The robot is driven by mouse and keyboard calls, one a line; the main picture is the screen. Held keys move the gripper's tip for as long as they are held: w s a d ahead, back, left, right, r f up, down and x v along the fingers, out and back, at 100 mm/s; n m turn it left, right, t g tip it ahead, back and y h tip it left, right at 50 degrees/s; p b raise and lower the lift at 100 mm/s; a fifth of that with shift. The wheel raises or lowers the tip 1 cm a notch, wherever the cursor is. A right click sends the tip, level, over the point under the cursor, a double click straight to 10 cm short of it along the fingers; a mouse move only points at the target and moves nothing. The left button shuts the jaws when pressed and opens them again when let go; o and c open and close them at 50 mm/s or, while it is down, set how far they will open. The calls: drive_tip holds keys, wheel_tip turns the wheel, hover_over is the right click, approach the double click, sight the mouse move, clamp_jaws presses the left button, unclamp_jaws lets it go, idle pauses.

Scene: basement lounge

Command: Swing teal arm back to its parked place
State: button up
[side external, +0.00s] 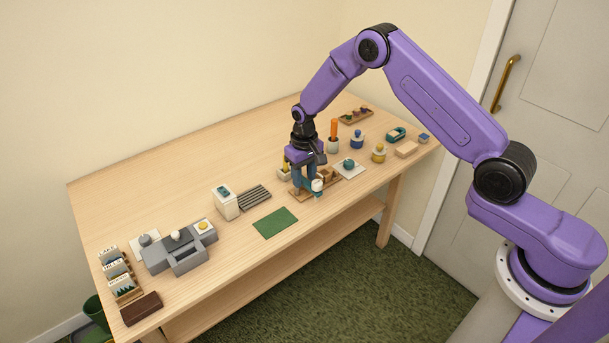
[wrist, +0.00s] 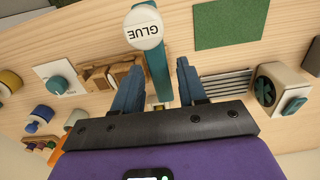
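The teal arm (wrist: 157,72) is a narrow bar with a round white cap marked GLUE (wrist: 143,27) at its outer end. I cannot make out a parked place.
A green mat (side external: 275,223), a slatted dark rack (side external: 254,198) and a white box (side external: 225,203) lie left of my gripper. The table's back left is clear.

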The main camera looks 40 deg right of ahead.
sight(304, 180)
idle(0.3)
wheel_tip(304, 180, up, 17)
drive_tip(key=shift+r, duration=0.2)
idle(0.4)
drive_tip(key=shift+s, duration=0.1)
